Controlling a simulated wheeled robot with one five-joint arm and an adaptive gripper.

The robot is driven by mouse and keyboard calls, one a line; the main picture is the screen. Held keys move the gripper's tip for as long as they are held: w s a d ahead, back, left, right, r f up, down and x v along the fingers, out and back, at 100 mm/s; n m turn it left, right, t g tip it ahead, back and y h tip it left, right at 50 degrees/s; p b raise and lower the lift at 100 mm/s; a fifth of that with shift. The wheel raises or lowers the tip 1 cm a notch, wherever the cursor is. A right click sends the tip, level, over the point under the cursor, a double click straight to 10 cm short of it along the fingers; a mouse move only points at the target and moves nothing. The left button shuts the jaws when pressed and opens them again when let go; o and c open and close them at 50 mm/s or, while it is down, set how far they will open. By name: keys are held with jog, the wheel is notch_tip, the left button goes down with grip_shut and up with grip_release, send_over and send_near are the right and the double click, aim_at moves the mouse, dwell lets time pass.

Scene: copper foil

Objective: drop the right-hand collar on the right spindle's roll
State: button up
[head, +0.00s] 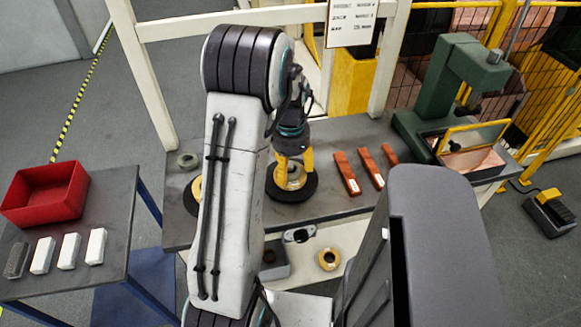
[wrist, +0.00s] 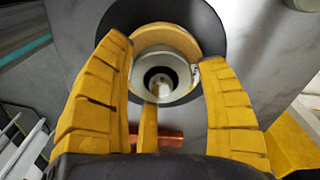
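The right spindle's tan roll (head: 290,180) sits on a round black base on the bench. In the wrist view the roll (wrist: 165,38) shows as a tan arc behind a pale grey ring, which looks like the right-hand collar (wrist: 138,76). My gripper (head: 295,168) points down over this roll. In the wrist view its yellow fingers (wrist: 164,72) flank the collar and appear to touch it on both sides. The collar is over the roll, with the spindle's tip showing in its dark hole. Whether it touches the roll is hard to tell.
Another grey collar (head: 188,160) lies at the bench's left, near a second roll partly hidden by my arm. Several orange-red bars (head: 372,167) lie to the right, before a green press (head: 455,90). A red bin (head: 45,193) stands on the left table. A spare roll (head: 329,259) lies below.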

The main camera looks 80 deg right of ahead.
jog(key=shift+o, duration=0.4)
jog(key=shift+r, duration=0.1)
jog(key=shift+r, duration=0.55)
notch_tip(320, 180, up, 11)
jog(key=p, duration=0.1)
jog(key=w+a+r+n+t+h, duration=0.1)
jog(key=w+a+r+n, duration=0.1)
jog(key=w+a+n, duration=0.7)
jog(key=w+a+r+n, duration=0.3)
jog(key=w+a, duration=0.5)
jog(key=w, duration=0.5)
jog(key=s+a+f+n+t+y, duration=0.1)
jog(key=a+n+t, duration=0.1)
jog(key=a+n, duration=1.3)
jog(key=a, duration=0.8)
jog(key=shift+f+t, duration=0.35)
jog(key=shift+t, duration=0.05)
